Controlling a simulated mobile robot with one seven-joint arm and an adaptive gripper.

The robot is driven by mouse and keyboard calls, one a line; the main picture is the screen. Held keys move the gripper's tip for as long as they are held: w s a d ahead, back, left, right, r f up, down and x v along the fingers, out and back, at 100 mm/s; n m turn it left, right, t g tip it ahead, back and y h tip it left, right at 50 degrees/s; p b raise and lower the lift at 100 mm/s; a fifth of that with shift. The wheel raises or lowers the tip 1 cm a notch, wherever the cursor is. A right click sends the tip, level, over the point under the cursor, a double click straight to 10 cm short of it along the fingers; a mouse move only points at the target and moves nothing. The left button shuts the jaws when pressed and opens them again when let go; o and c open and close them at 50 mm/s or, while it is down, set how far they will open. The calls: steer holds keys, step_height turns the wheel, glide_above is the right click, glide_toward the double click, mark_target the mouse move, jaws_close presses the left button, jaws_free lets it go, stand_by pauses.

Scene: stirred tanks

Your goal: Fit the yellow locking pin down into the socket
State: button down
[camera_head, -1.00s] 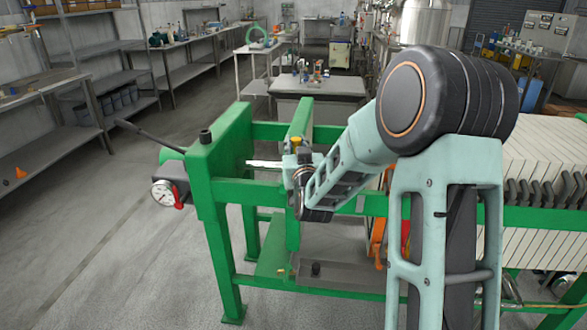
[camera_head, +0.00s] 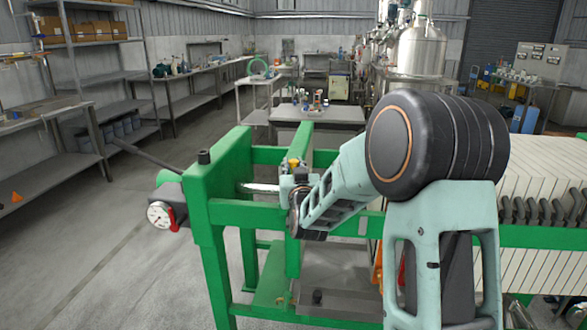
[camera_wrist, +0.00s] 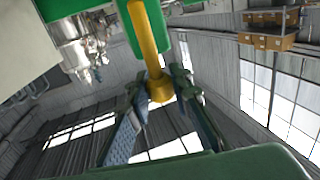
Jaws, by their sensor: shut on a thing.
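The yellow locking pin (camera_head: 294,164) shows as a small yellow piece at my gripper (camera_head: 297,178), near the green frame's inner upright plate. In the wrist view the yellow pin (camera_wrist: 147,42) is a long rod with a wider, rounded end, reaching down from the top edge to between the fingers of my gripper (camera_wrist: 158,92). My gripper is shut on the pin near that wider end. I cannot tell which part is the socket; my arm and gripper cover part of the frame.
The green press frame (camera_head: 215,180) has a silver rod (camera_head: 260,188) beside my gripper, and a gauge (camera_head: 159,215) at its left end. Pale filter plates (camera_head: 545,180) stand at the right.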

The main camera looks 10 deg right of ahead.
steer(key=shift+f+b, duration=2.95)
steer(key=shift+b, duration=0.05)
steer(key=shift+b, duration=1.25)
steer(key=shift+f+b, duration=2.7)
steer(key=shift+b, duration=0.05)
steer(key=shift+r, duration=0.2)
steer(key=shift+r+p, duration=0.9)
steer(key=shift+r, duration=1.15)
